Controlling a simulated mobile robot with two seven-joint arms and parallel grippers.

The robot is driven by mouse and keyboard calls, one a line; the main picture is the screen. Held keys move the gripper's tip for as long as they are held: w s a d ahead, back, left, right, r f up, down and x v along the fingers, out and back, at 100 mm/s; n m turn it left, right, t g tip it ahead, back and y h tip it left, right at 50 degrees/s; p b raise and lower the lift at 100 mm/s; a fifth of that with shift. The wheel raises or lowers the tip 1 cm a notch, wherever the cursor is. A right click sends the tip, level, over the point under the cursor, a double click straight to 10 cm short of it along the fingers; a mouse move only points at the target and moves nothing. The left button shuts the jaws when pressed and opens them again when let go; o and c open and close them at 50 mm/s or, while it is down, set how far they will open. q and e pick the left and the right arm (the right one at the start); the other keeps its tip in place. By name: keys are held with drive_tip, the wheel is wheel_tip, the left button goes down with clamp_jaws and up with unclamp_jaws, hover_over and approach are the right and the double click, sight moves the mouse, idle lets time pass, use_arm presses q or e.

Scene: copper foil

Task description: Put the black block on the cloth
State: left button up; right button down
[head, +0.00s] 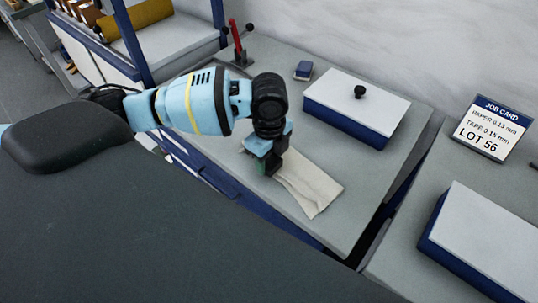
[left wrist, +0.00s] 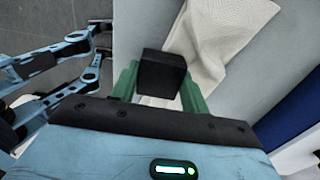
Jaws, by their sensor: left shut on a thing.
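The black block (left wrist: 161,72) is held between the green fingers of my left gripper (left wrist: 158,85) in the left wrist view. In the head view my left gripper (head: 264,163) points down at the left end of the cloth, and the block is hard to make out against its dark fingers. The cloth (head: 312,187) is beige, creased and flat on the grey bench. It also shows beyond the block in the left wrist view (left wrist: 212,40). I cannot tell whether the block touches the cloth.
A blue box with a white lid and black knob (head: 358,103) stands behind the cloth. A small blue block (head: 304,70) and a red-handled tool (head: 237,42) are farther back. At right are a job card (head: 492,128) and another blue-and-white box (head: 487,240).

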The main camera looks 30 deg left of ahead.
sight(269, 159)
use_arm(q)
drive_tip(key=o, duration=1.4)
use_arm(e)
drive_tip(key=shift+d, duration=0.1)
use_arm(q)
drive_tip(key=shift+r, duration=0.1)
drive_tip(key=shift+r, duration=0.3)
wheel_tip(269, 159, up, 12)
drive_tip(key=shift+r+p, duration=0.2)
drive_tip(key=shift+p, duration=0.35)
use_arm(e)
drive_tip(key=shift+w+d+r, duration=0.1)
drive_tip(key=shift+w+r, duration=0.45)
drive_tip(key=shift+r, duration=0.15)
